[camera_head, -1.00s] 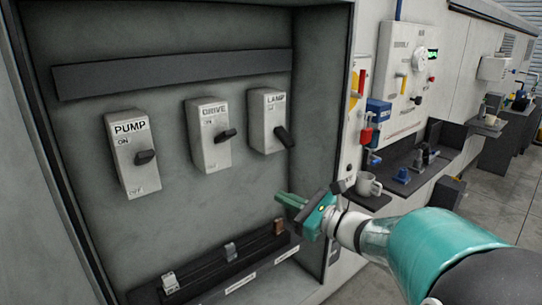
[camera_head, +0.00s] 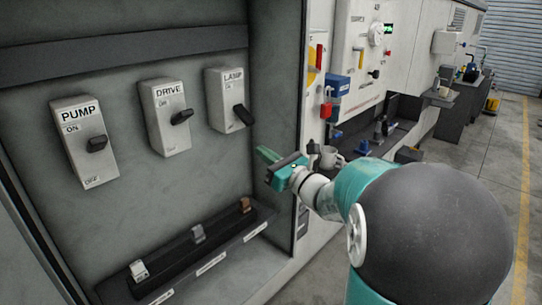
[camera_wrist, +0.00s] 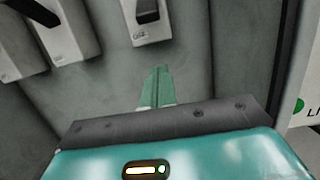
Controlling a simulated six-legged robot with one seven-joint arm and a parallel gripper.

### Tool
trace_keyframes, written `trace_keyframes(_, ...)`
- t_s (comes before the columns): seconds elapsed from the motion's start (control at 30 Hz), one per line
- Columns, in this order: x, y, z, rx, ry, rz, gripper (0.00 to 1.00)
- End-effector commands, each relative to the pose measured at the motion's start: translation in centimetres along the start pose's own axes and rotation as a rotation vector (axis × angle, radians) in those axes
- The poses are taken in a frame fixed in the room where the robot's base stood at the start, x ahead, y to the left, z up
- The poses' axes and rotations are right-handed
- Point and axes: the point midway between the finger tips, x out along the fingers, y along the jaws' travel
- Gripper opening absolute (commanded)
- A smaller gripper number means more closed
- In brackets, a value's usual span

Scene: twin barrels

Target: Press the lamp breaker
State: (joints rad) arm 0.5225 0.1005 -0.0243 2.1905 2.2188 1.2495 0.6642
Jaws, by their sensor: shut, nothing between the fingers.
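The lamp breaker (camera_head: 229,100) is a light grey box labelled LAMP, with a black lever (camera_head: 244,115) tilted down to the right. It is the rightmost of three breakers on the cabinet's back panel. In the wrist view the rightmost breaker, with its dark lever (camera_wrist: 147,12), shows at the top, straight beyond the fingers and cut by the frame edge. My gripper (camera_head: 266,155) is shut and empty, below and to the right of the lamp breaker in the head view. Its green fingers also show in the wrist view (camera_wrist: 157,85), apart from the breaker.
The drive breaker (camera_head: 165,118) and pump breaker (camera_head: 84,142) stand to the left. A black rail (camera_head: 190,258) with several small clips lies along the cabinet bottom. The cabinet's right wall (camera_head: 272,110) is close to my gripper.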

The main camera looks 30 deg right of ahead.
Motion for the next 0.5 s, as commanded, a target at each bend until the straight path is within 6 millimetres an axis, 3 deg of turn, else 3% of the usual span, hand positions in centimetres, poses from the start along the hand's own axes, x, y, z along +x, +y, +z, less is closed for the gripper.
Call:
trace_keyframes(0.3,6.4,0.1,0.0,0.0,-0.001,0.003,0.0)
trace_keyframes(0.5,5.0,0.0,3.1,-0.003,-0.001,-0.001,0.0)
